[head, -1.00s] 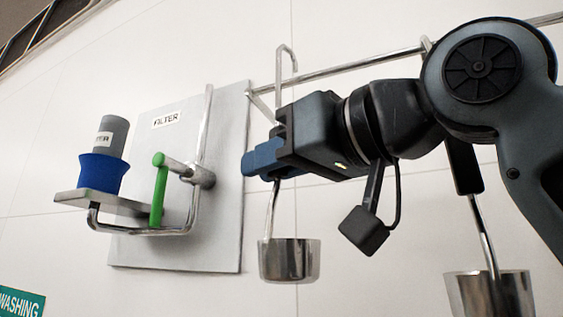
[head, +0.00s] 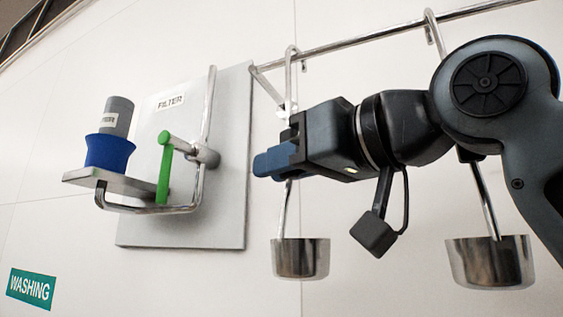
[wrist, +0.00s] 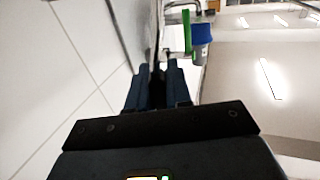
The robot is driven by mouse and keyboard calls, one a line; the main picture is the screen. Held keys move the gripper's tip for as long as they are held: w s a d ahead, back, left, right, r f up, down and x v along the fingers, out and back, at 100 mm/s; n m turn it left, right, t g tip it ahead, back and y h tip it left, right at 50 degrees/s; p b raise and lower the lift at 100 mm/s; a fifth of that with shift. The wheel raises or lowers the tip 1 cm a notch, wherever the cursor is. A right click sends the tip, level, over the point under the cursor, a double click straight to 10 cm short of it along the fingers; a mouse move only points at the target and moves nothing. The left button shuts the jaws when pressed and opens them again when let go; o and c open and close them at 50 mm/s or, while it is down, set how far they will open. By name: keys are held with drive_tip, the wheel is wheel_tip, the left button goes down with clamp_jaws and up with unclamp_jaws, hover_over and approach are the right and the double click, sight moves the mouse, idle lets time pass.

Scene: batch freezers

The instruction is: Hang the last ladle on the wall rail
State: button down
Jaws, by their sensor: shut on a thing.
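My gripper (head: 268,163) is shut on the handle of a steel ladle (head: 300,258), whose cup hangs below the jaws. The ladle's hooked top (head: 291,58) shows above my gripper, close to the left end of the wall rail (head: 345,46). I cannot tell whether the hook rests on the rail or is just in front of it. A second ladle (head: 490,262) hangs from the rail further right, partly hidden by my arm. In the wrist view my gripper's blue fingers (wrist: 158,85) are close together; the ladle there is too dark to make out.
Left of the ladle, a grey panel labelled FILTER (head: 225,190) carries a bent steel pipe, a green lever (head: 164,175) and a shelf with a blue holder (head: 108,153) and grey canister (head: 117,115). A WASHING sign (head: 30,288) is on the wall at lower left.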

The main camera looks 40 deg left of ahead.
drive_tip(key=c, duration=1)
unclamp_jaws()
drive_tip(key=shift+o, duration=0.2)
drive_tip(key=s+d+b, duration=0.1)
drive_tip(key=d+b, duration=0.1)
drive_tip(key=d, duration=0.5)
drive_tip(key=shift+d, duration=0.35)
